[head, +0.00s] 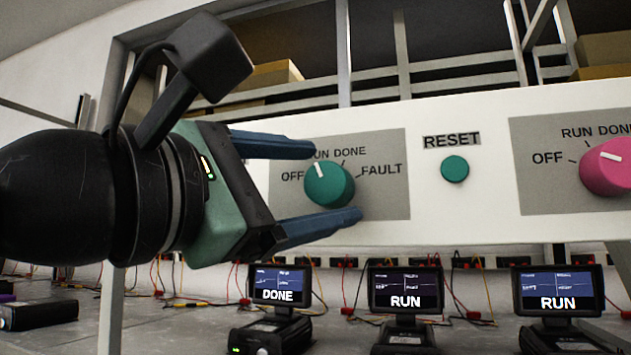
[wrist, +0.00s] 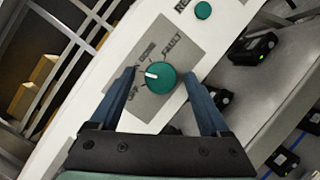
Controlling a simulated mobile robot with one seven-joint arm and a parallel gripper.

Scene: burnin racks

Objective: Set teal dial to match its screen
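The teal dial (head: 330,186) sits on a grey plate (head: 385,150) on the white panel, with OFF, RUN, DONE and FAULT around it. Its white mark points up and left, near RUN. The dial also shows in the wrist view (wrist: 162,80). My gripper (head: 333,182) is open, one finger on each side of the dial; I cannot tell whether they touch it. Below the panel, one screen (head: 282,285) reads DONE, the middle screen (head: 405,288) reads RUN and the right screen (head: 557,290) reads RUN. No visible marking ties a screen to the teal dial.
A teal RESET button (head: 455,169) is right of the dial's plate. A pink dial (head: 608,166) is on another plate at the right edge. Shelves with boxes (head: 265,75) stand behind the panel. Cables hang along the back of the bench below.

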